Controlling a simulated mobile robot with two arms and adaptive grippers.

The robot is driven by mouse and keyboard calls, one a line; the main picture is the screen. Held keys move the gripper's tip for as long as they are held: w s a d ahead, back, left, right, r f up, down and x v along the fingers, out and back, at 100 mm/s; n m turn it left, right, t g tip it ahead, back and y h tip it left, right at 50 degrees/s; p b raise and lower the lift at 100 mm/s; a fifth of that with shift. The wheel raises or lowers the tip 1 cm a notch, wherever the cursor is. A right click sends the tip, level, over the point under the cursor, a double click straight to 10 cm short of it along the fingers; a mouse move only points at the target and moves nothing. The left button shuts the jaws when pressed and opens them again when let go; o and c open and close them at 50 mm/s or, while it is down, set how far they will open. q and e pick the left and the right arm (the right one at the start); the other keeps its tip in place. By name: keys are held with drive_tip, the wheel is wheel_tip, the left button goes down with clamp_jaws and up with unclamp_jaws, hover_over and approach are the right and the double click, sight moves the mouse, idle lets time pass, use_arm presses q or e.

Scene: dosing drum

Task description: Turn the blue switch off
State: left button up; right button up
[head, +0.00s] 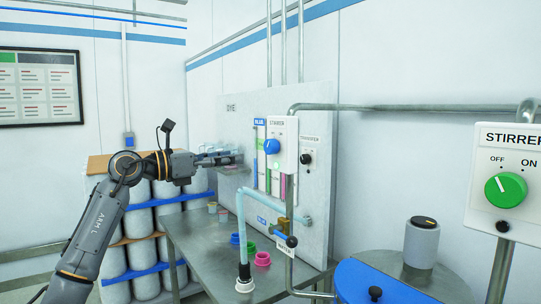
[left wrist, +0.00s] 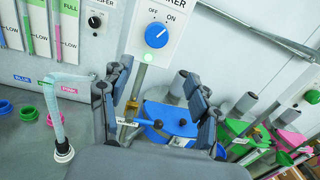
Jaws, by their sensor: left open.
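The blue switch (head: 271,146) is a round knob on a white stirrer panel in the middle of the head view. In the left wrist view the blue switch (left wrist: 157,35) shows at the top, with OFF and ON marked above it; its white mark leans towards ON. My left gripper (head: 232,158) points right, to the left of the switch and apart from it. In the left wrist view its spread fingers (left wrist: 155,98) are open and empty, with the switch above the space between them. My right gripper is not in view.
A green knob (head: 506,189) sits on another stirrer panel at the right. A black knob (head: 306,159) is close right of the blue switch. Below, a pale hose (head: 241,235) and coloured cups (head: 262,259) stand on a metal table (head: 205,250). A blue-lidded drum (head: 375,285) is in front.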

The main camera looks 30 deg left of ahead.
use_arm(q)
drive_tip(key=s+r, duration=0.2)
drive_tip(key=p, duration=0.4)
approach(267, 148)
drive_tip(key=x, duration=0.2)
drive_tip(key=shift+m+y, duration=0.3)
drive_tip(key=shift+y, duration=0.1)
drive_tip(key=x, duration=0.2)
drive_tip(key=p+x, duration=0.1)
drive_tip(key=x, duration=0.1)
drive_tip(key=p+x, duration=0.1)
drive_tip(key=x, duration=0.1)
drive_tip(key=shift+d+r, duration=0.3)
drive_tip(key=shift+r, duration=0.05)
drive_tip(key=shift+x, duration=0.85)
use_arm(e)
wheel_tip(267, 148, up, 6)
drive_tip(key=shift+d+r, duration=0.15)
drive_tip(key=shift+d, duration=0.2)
use_arm(q)
drive_tip(key=shift+a+f, duration=0.1)
drive_tip(key=shift+f, duration=0.1)
drive_tip(key=shift+c, duration=0.2)
drive_tip(key=c, duration=1.1)
drive_tip(key=shift+c, duration=0.2)
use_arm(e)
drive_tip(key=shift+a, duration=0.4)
